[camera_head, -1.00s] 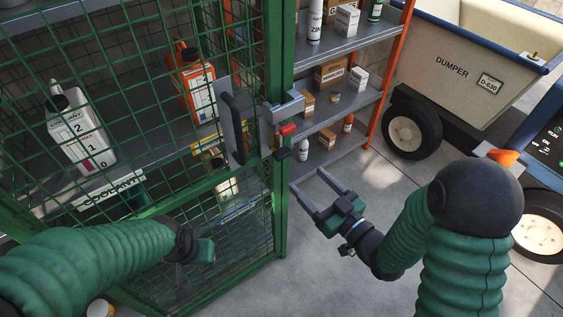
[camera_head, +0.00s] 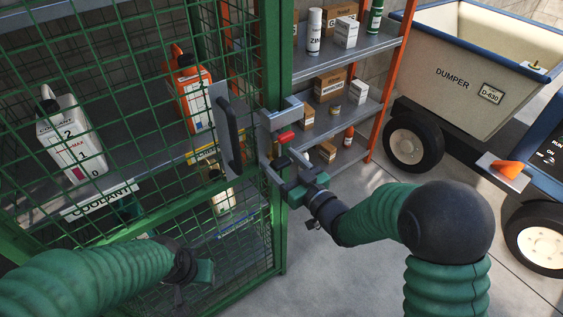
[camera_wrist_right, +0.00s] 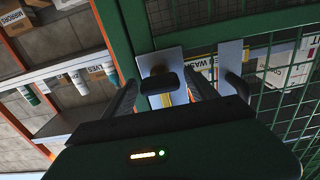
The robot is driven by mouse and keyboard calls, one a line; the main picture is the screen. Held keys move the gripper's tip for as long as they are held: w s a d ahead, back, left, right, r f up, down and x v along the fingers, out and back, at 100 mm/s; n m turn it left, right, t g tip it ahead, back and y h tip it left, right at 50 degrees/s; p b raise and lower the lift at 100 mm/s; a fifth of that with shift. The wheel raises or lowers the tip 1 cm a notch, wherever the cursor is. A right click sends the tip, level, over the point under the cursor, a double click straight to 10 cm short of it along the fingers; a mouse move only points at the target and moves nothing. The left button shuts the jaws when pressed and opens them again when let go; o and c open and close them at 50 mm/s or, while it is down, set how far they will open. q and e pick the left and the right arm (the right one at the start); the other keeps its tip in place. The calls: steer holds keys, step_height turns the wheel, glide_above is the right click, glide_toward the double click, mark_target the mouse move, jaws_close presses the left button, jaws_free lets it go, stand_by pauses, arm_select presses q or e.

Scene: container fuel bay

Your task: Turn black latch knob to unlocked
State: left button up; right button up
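The black latch knob (camera_wrist_right: 158,84) sits on a brass spindle on a pale plate on the green cage door (camera_wrist_right: 128,22). In the head view the fingers largely hide the knob. My left gripper (camera_head: 192,270) is low in front of the mesh, away from the latch; its finger opening is unclear.
A black door handle (camera_head: 229,137) on a grey plate stands left of the latch. Open shelves (camera_head: 345,118) stand behind my right gripper, and a dumper (camera_head: 455,80) is at the right.

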steer(key=c, duration=1.2)
steer(key=shift+f+n+b, duration=0.15)
steer(key=shift+n+b, duration=0.85)
steer(key=shift+n, duration=0.1)
steer(key=n+b, duration=0.3)
steer(key=n, duration=0.1)
steer(key=shift+a+f+b, duration=0.1)
steer(key=shift+b, duration=0.3)
steer(key=n+b, duration=0.9)
steer(key=shift+s+a+f, duration=0.1)
steer(key=shift+s+f, duration=0.05)
steer(key=shift+f, duration=0.15)
steer(key=shift+r+n+b, duration=0.1)
steer(key=shift+n+b, duration=1.25)
steer(key=shift+n, duration=0.05)
